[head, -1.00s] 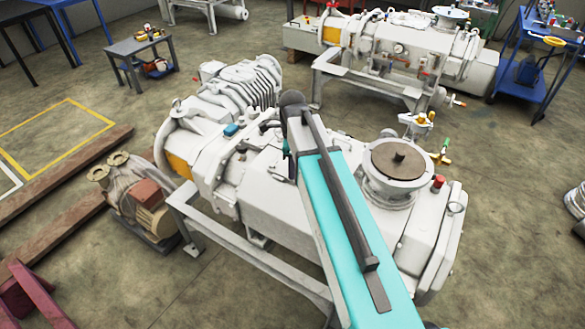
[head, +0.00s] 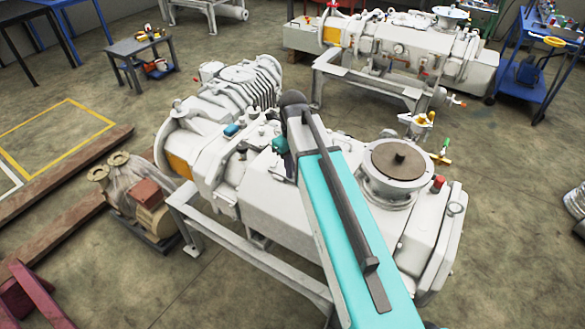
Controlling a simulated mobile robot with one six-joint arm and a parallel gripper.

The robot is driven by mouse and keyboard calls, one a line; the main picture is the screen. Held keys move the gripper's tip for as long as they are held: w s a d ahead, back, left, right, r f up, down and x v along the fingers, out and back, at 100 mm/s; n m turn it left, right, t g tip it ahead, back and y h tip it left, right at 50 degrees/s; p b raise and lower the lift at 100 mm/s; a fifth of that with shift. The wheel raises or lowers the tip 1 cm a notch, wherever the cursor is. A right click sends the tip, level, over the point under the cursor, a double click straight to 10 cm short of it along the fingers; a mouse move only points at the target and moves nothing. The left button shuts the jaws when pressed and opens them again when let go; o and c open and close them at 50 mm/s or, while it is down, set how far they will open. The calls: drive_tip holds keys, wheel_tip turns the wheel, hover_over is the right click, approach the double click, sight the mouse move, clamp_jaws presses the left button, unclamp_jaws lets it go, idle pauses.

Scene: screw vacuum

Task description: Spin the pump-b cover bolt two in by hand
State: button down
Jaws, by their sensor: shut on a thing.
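A large pale grey screw vacuum pump (head: 262,210) stands on a frame in the middle of the head view. My arm reaches over it from the bottom right. My gripper (head: 280,145) is at the arm's far end, low over the pump's middle near its cover joint. Only a small teal part of it shows left of the dark wrist. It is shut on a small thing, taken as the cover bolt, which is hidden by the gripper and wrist. Whether the bolt is seated cannot be seen.
A round flanged port (head: 398,160) with a brown lid rises right of my arm. A red cap (head: 437,183) is beside it. A second pump (head: 405,50) stands behind. A small motor pump (head: 140,195) sits on the floor at left. Blue cart (head: 535,75) at back right.

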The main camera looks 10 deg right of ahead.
drive_tip(key=shift+w+r, duration=0.1)
drive_tip(key=shift+w, duration=0.05)
drive_tip(key=c, duration=1.7)
unclamp_jaws()
drive_tip(key=shift+a, duration=0.1)
drive_tip(key=shift+o, duration=0.2)
wheel_tip(320, 180, up, 14)
drive_tip(key=b, duration=0.3)
